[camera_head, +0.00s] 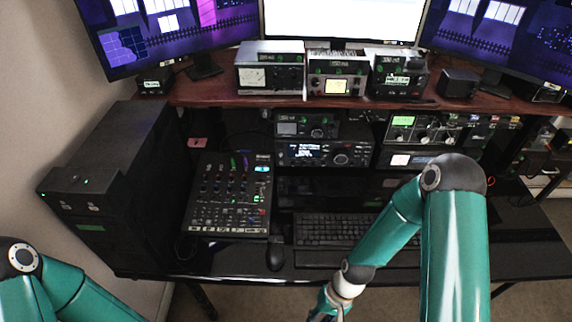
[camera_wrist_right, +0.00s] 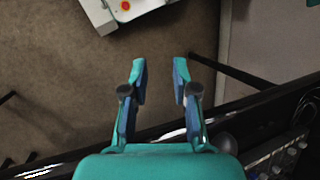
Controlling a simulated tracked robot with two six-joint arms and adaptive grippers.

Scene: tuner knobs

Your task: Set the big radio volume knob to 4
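Several radios stand in the rack under the shelf in the head view. A wide black radio (camera_head: 325,153) with a lit display and a round knob (camera_head: 341,158) is in the middle. A smaller radio (camera_head: 306,124) sits on top of it. I cannot tell for sure which is the big radio, and the knob markings are too small to read. My right gripper (camera_head: 330,303) is at the bottom of the head view, in front of the desk and well away from the radios. In the wrist view my right gripper (camera_wrist_right: 160,80) is open and empty, above the floor. My left gripper is out of view.
A mixer (camera_head: 230,195), a keyboard (camera_head: 340,230) and a mouse (camera_head: 275,257) are on the black desk. A dark case (camera_head: 110,190) stands at the left. Several devices (camera_head: 270,67) line the red-brown shelf (camera_head: 205,92) below the monitors. The desk edge (camera_wrist_right: 75,158) crosses the wrist view.

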